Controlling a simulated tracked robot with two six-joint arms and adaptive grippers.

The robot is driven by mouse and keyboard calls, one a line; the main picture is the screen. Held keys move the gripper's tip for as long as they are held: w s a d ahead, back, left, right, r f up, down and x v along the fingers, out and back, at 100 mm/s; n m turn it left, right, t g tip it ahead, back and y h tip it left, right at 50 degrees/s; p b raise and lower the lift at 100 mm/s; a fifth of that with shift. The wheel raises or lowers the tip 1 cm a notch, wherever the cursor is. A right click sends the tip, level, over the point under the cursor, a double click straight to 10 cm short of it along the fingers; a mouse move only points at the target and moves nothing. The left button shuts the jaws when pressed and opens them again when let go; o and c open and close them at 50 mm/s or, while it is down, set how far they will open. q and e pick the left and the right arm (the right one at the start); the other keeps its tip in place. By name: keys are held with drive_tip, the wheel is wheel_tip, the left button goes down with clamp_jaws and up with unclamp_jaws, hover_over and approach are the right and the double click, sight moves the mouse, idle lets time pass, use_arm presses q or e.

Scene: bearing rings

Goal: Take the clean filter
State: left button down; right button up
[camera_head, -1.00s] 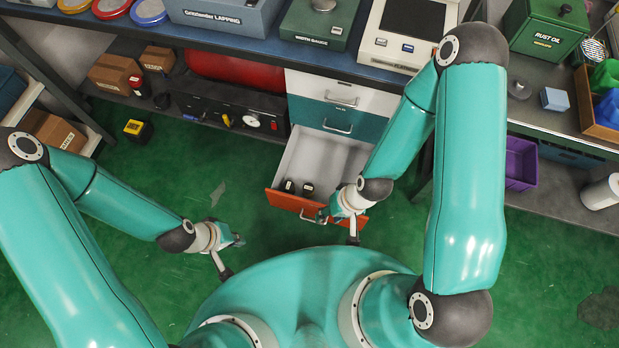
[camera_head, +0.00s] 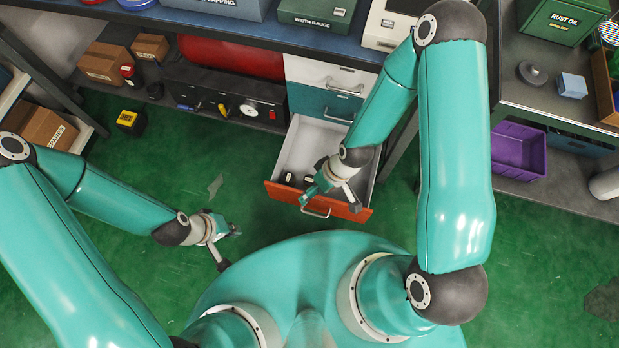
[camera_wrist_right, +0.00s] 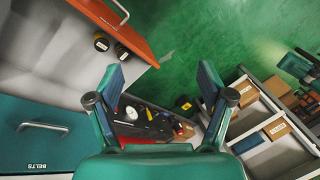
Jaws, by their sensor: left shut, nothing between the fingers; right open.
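Two small dark cylinders with pale markings lie in the open orange-fronted drawer (camera_head: 281,192). One is at the left (camera_head: 288,178), the other beside it (camera_head: 307,181). They also show near the drawer front in the right wrist view, one (camera_wrist_right: 101,44) and the other (camera_wrist_right: 121,51). I cannot tell whether either is the clean filter. My right gripper (camera_head: 330,200) is over the drawer's front part, right of the cylinders, open; its spread fingers also show in the wrist view (camera_wrist_right: 160,78), with nothing between them. My left gripper (camera_head: 231,249) is shut and empty, left of the drawer.
A teal closed drawer (camera_head: 322,103) is above the open one. A workbench (camera_head: 290,48) runs along the back. A black panel with a gauge (camera_head: 226,101) stands left of the drawers. A purple bin (camera_head: 518,150) is at right.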

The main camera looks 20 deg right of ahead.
drive_tip(key=w+f+n+b, duration=0.5)
drive_tip(key=f+n+b, duration=0.1)
drive_tip(key=f+n, duration=0.2)
drive_tip(key=n+g+h+b, duration=0.1)
drive_tip(key=n+h+b, duration=0.3)
drive_tip(key=n+b, duration=1.2)
approach(309, 179)
drive_tip(key=f+n, duration=0.1)
drive_tip(key=f, duration=0.1)
drive_tip(key=f+n, duration=0.1)
drive_tip(key=f+n+p, duration=0.1)
drive_tip(key=f, duration=0.1)
drive_tip(key=shift+s+d+f+n, duration=0.15)
drive_tip(key=shift+s+f+n, duration=0.15)
drive_tip(key=shift+s+f, duration=0.1)
drive_tip(key=shift+s+a+f+b, duration=0.1)
drive_tip(key=shift+f+b, duration=0.35)
drive_tip(key=shift+f, duration=0.8)
drive_tip(key=shift+s+a+f+b, duration=0.15)
drive_tip(key=shift+f+b, duration=0.3)
drive_tip(key=shift+f, duration=0.85)
drive_tip(key=shift+w, duration=0.15)
drive_tip(key=c, duration=1.3)
use_arm(q)
wheel_tip(309, 179, down, 25)
drive_tip(key=shift+r, duration=0.1)
use_arm(e)
drive_tip(key=shift+r, duration=0.15)
